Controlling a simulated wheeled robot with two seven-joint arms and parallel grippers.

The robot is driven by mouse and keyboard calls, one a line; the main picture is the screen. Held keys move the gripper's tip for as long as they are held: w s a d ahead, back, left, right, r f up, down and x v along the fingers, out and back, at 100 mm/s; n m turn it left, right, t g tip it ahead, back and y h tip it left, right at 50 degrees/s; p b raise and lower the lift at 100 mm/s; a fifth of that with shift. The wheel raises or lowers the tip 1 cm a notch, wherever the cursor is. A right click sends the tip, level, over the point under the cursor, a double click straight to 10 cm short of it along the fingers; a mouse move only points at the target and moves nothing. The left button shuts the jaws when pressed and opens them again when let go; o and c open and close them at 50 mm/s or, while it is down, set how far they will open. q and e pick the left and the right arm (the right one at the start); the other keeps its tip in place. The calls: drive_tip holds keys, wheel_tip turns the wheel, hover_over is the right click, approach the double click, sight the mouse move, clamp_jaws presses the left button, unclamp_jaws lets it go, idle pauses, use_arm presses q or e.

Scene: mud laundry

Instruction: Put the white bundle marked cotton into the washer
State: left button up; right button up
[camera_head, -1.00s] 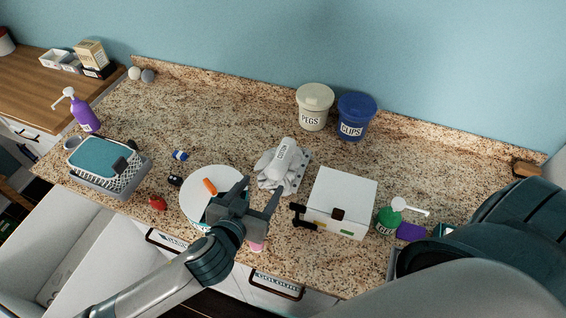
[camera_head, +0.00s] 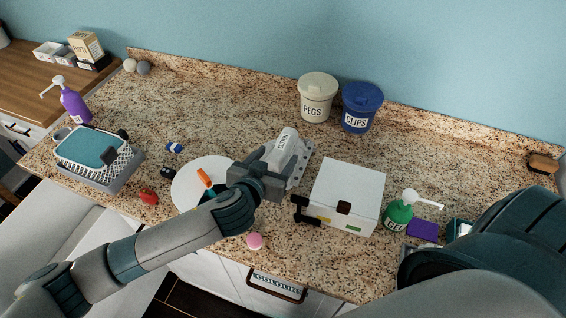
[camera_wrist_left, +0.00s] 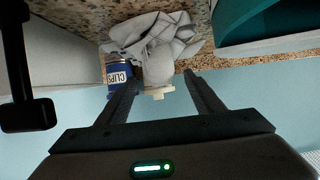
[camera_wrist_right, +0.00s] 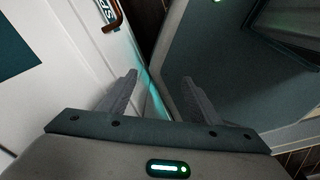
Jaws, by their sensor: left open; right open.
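The white bundle marked cotton (camera_head: 287,143) lies on the speckled counter behind the white plate, partly hidden by my left gripper in the head view. In the left wrist view, pale crumpled cloth (camera_wrist_left: 160,35) with a rounded white part lies just beyond the fingertips. My left gripper (camera_head: 281,162) is open and reaches over the bundle's near side; I cannot tell whether the fingers touch it. My right gripper (camera_wrist_right: 160,77) is open and empty, low beside a white cabinet front and a dark panel. I cannot make out the washer for certain.
The pegs tub (camera_head: 317,98) and clips tub (camera_head: 361,108) stand behind. A white plate (camera_head: 186,192) lies under the left arm.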

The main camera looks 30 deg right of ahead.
sight(283, 147)
use_arm(q)
drive_tip(key=shift+w+d+f, duration=0.2)
drive_tip(key=shift+w+d, duration=0.2)
drive_tip(key=shift+d, duration=0.05)
drive_tip(key=b+x, duration=0.3)
drive_tip(key=x, duration=0.1)
drive_tip(key=shift+f, duration=0.1)
drive_tip(key=shift+w+d+f+b, duration=0.1)
drive_tip(key=shift+w+d+b, duration=0.35)
drive_tip(key=shift+b, duration=0.1)
drive_tip(key=c, duration=1.4)
